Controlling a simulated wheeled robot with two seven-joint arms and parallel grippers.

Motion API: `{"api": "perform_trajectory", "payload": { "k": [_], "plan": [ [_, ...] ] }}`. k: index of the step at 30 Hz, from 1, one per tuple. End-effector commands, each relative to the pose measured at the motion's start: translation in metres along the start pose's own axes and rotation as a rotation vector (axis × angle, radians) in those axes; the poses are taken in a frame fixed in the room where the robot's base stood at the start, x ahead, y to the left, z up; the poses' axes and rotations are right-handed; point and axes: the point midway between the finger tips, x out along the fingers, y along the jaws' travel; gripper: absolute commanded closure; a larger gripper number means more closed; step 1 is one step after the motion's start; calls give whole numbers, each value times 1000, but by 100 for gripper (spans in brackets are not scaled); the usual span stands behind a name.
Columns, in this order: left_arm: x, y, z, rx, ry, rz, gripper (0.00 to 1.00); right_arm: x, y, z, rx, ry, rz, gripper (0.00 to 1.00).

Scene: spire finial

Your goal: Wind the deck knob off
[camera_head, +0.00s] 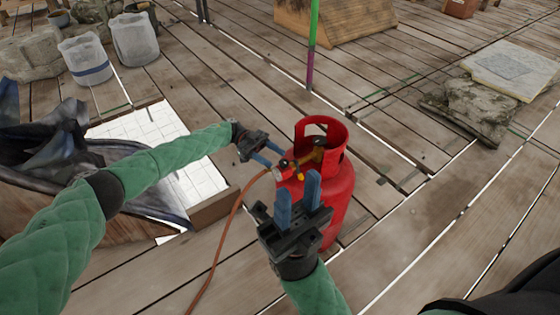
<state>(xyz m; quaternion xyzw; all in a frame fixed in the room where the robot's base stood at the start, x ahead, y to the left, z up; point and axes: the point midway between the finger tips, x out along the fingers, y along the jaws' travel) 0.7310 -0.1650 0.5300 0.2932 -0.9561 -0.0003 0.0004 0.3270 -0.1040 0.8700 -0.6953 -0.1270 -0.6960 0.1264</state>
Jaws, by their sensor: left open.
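A red gas cylinder (338,196) stands upright on the plank deck, with a cut-out collar at its top. A small red and orange fitting with a knob-like part (284,171) sits at the collar's left side, beside a brownish valve (317,150). My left gripper (278,159) is open, its blue fingertips close to the fitting's upper left; I cannot tell whether they touch it. My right gripper (298,184) is open, its fingers pointing up in front of the cylinder and hiding part of it. Nothing shows between its fingers.
An orange hose (226,230) runs from the fitting down across the deck. A green and purple pole (313,45) stands behind the cylinder. Translucent buckets (134,39) stand at upper left, stone slabs (470,108) lie at right. Bare planks lie right of the cylinder.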

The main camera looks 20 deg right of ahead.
Motion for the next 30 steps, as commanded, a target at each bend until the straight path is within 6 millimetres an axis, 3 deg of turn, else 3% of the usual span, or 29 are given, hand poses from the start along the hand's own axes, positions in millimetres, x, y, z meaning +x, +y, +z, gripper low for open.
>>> {"api": "perform_trajectory", "payload": {
  "k": [7,23,26,30],
  "plan": [
    [-21,0,0,0,0,1,51,0,-1,0,5,0,2,67],
    [-22,0,-1,0,0,1,51,-1,0,2,2,-7,3,67],
    [-22,0,-5,0,0,1,51,-8,0,18,4,-74,8,67],
    [-22,0,-18,0,0,1,51,-41,2,68,12,-308,25,67]
  ]
}}
